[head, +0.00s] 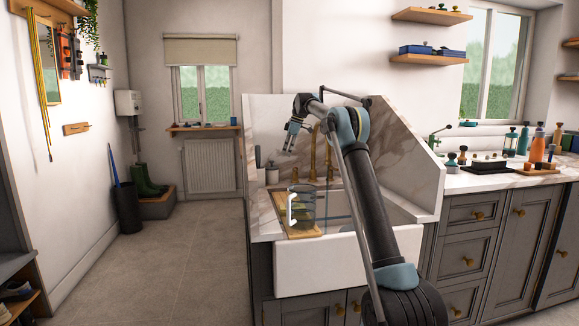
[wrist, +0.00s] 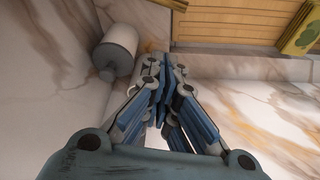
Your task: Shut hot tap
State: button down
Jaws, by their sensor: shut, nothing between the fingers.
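The brass tap fittings (head: 313,152) rise at the back of the white sink (head: 320,262), in front of the marble splashback. My arm partly covers them, and I cannot tell which handle is the hot one or how it is turned. My gripper (head: 288,148) hangs just left of the brass fittings, above the sink's back edge, pointing down. In the wrist view the blue-padded fingers of my gripper (wrist: 163,75) are closed together with nothing between them. No tap is clearly visible in the wrist view.
A glass jug with a white handle (head: 292,210) stands on a wooden board (head: 287,228) across the sink's left side. A grey-white cylinder (wrist: 117,48) is left of the fingers in the wrist view; a slatted wooden surface (wrist: 235,27) lies upper right. Open floor (head: 200,250) lies left.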

notch_tip(320, 180, down, 8)
jog(key=shift+d+f, duration=0.25)
jog(key=shift+d, duration=0.2)
dwell(0.3)
jog(key=shift+d, duration=0.45)
